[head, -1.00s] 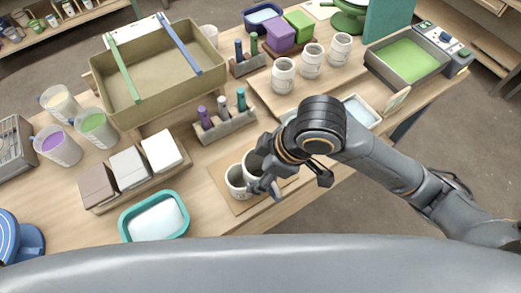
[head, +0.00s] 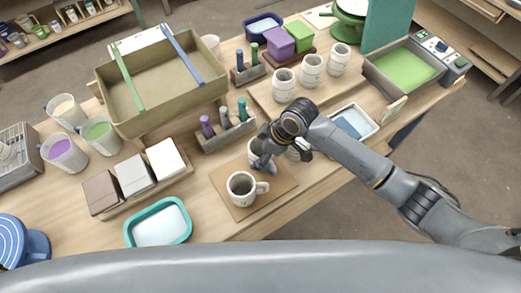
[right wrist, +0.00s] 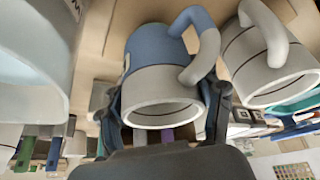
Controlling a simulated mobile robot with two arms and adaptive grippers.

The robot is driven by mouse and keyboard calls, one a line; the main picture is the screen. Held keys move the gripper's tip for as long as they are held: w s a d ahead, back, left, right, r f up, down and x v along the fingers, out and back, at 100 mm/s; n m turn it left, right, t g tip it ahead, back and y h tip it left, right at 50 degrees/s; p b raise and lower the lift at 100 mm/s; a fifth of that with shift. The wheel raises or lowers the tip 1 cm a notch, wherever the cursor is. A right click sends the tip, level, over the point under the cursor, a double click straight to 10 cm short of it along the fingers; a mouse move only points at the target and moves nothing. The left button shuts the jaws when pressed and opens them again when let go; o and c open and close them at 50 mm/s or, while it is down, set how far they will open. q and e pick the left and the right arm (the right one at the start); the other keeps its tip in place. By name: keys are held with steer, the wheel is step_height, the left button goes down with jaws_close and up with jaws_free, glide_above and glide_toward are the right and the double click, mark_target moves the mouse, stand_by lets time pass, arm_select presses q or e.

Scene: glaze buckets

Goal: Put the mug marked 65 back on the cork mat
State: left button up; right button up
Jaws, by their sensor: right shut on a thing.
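The brown cork mat (head: 275,190) lies near the table's front edge. A white mug (head: 241,188) stands on it with its handle to the right. My right gripper (head: 264,150) is at the mat's far edge, shut on a second mug (head: 254,158) that it partly hides. In the right wrist view this held mug (right wrist: 160,85) is blue and off-white, between the two fingers, handle at upper right. Another mug (right wrist: 265,60) is beside it there, and part of a pale vessel shows at left. I cannot read the number 65 anywhere. My left gripper is out of view.
A rack of coloured bottles (head: 228,134) stands just behind the mat. A teal tray (head: 158,222) and a rack of blocks (head: 135,175) are to its left. A white tray of blue liquid (head: 352,122) and several pale mugs (head: 312,70) are to the right and behind.

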steer(key=shift+f, duration=0.25)
steer(key=shift+f, duration=0.15)
steer(key=o, duration=1.4)
steer(key=b+v, duration=0.1)
steer(key=v, duration=1.1)
steer(key=shift+s, duration=0.1)
